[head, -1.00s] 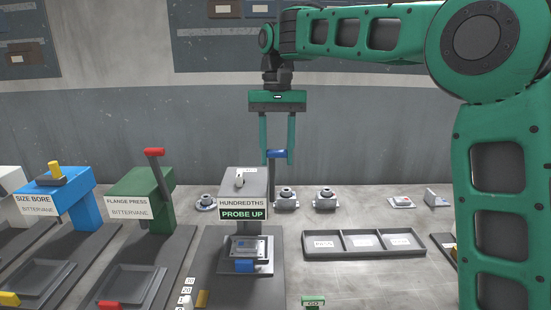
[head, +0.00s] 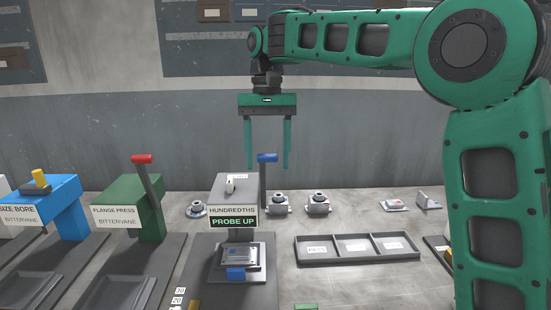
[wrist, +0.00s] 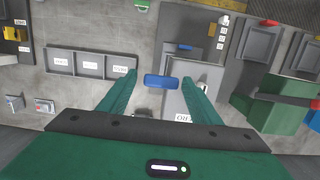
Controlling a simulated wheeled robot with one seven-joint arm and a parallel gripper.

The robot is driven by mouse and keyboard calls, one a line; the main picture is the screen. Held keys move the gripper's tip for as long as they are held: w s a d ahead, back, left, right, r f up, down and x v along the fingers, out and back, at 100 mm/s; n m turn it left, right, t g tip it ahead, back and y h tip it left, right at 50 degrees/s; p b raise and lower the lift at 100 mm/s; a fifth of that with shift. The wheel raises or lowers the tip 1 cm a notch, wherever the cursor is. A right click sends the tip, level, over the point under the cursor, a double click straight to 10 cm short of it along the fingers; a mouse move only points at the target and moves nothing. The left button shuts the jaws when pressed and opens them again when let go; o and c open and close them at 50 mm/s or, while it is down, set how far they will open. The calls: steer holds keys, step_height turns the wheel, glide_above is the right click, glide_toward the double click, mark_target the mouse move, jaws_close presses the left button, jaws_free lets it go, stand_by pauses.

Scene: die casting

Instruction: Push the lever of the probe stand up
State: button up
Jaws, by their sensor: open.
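The probe stand (head: 235,188) is a grey unit with a display reading "HUNDREDTHS" and "PROBE UP". Its lever (head: 263,185) stands upright at the right side, topped by a blue handle (head: 267,158). My gripper (head: 268,167) is open and points down, with one finger either side of the handle in the head view. In the wrist view the blue handle (wrist: 161,82) lies crosswise near the tips of my open gripper (wrist: 160,73), with gaps on both sides. I see no clear contact. A grey part with a blue piece (head: 237,257) is on the stand's base.
The green flange press (head: 130,205), with a red-handled lever (head: 147,175), and the blue size bore (head: 65,200) stand to the left. Several grey round-topped fittings (head: 318,205) sit behind. A three-compartment tray (head: 300,256) lies to the right.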

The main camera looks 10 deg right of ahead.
step_height(320, 180, up, 7)
steer(key=w, duration=0.1)
stand_by(0.3)
steer(key=shift+d, duration=0.1)
